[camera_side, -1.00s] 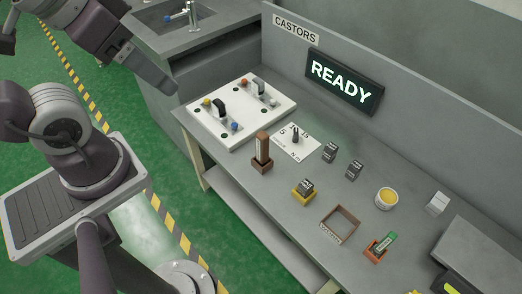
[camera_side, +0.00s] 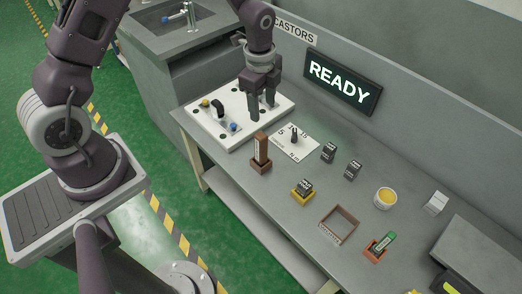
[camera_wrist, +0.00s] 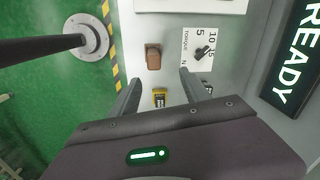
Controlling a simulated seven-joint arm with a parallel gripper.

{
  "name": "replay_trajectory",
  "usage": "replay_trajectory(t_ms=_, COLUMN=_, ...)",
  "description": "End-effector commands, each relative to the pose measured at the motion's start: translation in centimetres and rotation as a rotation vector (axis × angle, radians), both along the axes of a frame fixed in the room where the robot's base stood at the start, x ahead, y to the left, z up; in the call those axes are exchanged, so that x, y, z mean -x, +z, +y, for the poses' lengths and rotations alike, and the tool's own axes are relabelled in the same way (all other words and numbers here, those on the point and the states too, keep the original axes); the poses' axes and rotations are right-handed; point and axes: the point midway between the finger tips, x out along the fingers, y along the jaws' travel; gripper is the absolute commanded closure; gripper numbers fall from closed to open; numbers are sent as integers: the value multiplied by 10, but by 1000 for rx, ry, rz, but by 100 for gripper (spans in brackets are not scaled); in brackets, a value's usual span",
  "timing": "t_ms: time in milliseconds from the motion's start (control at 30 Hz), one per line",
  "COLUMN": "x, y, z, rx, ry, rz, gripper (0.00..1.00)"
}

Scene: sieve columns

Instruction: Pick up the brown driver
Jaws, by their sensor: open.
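The brown driver (camera_side: 262,148) stands upright in a small dark brown holder (camera_side: 261,166) on the bench, with a pale label strip on its side. In the wrist view the driver (camera_wrist: 153,52) shows from above, just beyond the fingertips. My gripper (camera_side: 262,110) is open and empty, pointing down, over the right part of the white board in the side view. It is apart from the driver, higher and behind it. In the wrist view both fingers of my gripper (camera_wrist: 160,76) are spread.
A white board (camera_side: 212,134) with knobs lies behind the driver. A torque card (camera_side: 305,149) with a black dial lies to its right. A yellow holder (camera_side: 298,198) with a dark block, an open brown tray (camera_side: 325,237) and a yellow-topped tub (camera_side: 385,197) stand further right.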

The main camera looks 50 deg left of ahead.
Motion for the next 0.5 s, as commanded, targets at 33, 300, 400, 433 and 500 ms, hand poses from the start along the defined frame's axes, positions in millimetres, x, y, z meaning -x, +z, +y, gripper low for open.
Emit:
replay_trajectory(t_ms=33, x=-1, y=-31, z=0, rx=4, ry=-67, rz=33, gripper=45)
replay_trajectory(t_ms=300, x=0, y=-98, z=-1, rx=18, ry=-228, rz=78, gripper=45)
replay_trajectory(t_ms=400, x=1, y=-112, z=-1, rx=17, ry=-226, rz=79, gripper=45)
replay_trajectory(t_ms=433, x=2, y=-117, z=-1, rx=17, ry=-225, rz=79, gripper=45)
replay_trajectory(t_ms=500, x=5, y=-132, z=0, rx=17, ry=-227, rz=80, gripper=45)
